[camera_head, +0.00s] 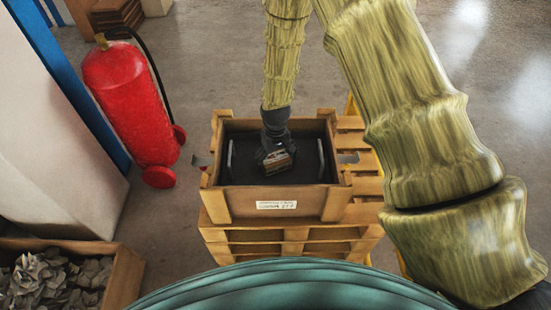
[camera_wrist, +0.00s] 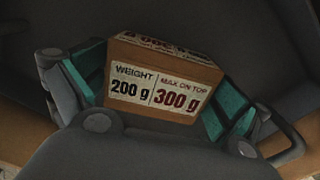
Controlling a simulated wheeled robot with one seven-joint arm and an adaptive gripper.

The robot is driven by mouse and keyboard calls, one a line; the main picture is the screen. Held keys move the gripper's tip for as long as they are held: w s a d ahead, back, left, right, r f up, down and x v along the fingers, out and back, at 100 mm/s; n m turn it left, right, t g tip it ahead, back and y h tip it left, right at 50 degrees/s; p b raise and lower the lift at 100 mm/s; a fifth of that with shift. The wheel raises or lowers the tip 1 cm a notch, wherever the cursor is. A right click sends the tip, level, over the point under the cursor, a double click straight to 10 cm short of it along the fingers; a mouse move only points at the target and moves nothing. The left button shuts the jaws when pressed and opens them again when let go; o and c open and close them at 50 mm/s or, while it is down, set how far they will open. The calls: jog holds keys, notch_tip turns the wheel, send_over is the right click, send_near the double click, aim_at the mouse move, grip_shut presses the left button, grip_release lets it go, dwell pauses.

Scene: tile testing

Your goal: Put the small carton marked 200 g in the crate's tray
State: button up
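The small carton (camera_wrist: 158,80) is brown, with a white label reading "WEIGHT 200 g" and "MAX ON TOP 300 g". In the wrist view it sits between the green pads of my gripper (camera_wrist: 155,95), which is shut on it. In the head view the carton (camera_head: 278,161) hangs at the end of my gripper (camera_head: 275,155), inside the outline of the wooden crate (camera_head: 275,203). The dark tray (camera_head: 245,172) with two light handles lies inside the crate, under the carton. I cannot tell whether the carton touches the tray floor.
The crate stands on stacked wooden pallets (camera_head: 290,240). A red fire extinguisher (camera_head: 128,100) on wheels stands to the left. A wooden box of crumpled grey paper (camera_head: 55,275) is at the lower left. The tray around the carton looks empty.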

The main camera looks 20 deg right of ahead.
aim_at(275, 157)
notch_tip(275, 157, up, 10)
jog(key=b, duration=0.3)
jog(key=shift+b, duration=0.3)
jog(key=shift+r, duration=1.15)
